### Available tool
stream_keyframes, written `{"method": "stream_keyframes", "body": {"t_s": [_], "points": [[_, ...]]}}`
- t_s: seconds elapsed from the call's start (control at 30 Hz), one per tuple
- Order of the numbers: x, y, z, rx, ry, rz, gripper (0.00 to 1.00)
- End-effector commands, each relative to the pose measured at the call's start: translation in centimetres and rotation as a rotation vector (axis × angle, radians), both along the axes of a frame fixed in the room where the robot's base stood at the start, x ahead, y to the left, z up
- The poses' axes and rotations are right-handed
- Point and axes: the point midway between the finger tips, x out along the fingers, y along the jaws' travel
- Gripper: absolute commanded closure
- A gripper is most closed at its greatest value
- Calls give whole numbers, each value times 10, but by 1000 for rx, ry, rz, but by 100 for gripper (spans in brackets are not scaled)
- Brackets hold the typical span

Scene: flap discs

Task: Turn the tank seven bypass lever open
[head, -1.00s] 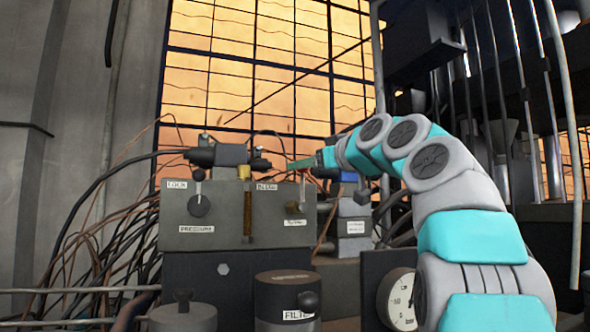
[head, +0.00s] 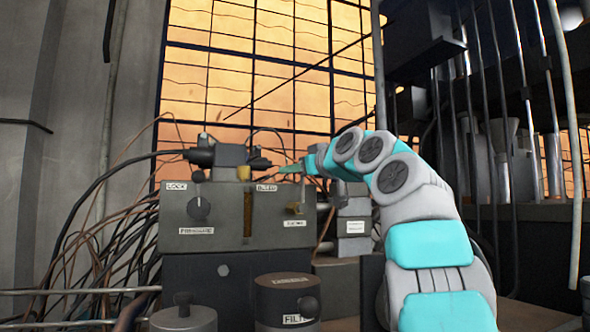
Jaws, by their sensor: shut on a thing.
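A grey control box (head: 222,232) stands left of centre with small white labels on its front, too blurred to read surely. A small brassy lever pivot (head: 295,209) sits at the right end of this front, above a label. My gripper (head: 288,169) reaches in from the right, just above that end of the box. Its green tip points left. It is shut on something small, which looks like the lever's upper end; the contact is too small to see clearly. I cannot read a tank number on the lever.
A dark round knob (head: 199,208) sits at the box's left. A brass-coloured tube (head: 246,214) runs down its middle. A dark cylinder (head: 288,298) and a grey one (head: 183,318) stand in front. Loose cables (head: 105,240) crowd the left. Metal rods (head: 545,100) stand at right.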

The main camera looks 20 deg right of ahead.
Motion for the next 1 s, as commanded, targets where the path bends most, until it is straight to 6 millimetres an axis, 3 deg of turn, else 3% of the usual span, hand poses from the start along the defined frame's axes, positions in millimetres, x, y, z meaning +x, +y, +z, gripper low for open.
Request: {"method": "stream_keyframes", "body": {"t_s": [0.03, 0.3, 1.0], "points": [[0, 0, 0, 0, 0, 0, 71], [0, 0, 0, 0, 1, 0, 100], [0, 0, 0, 0, 1, 1, 100]]}}
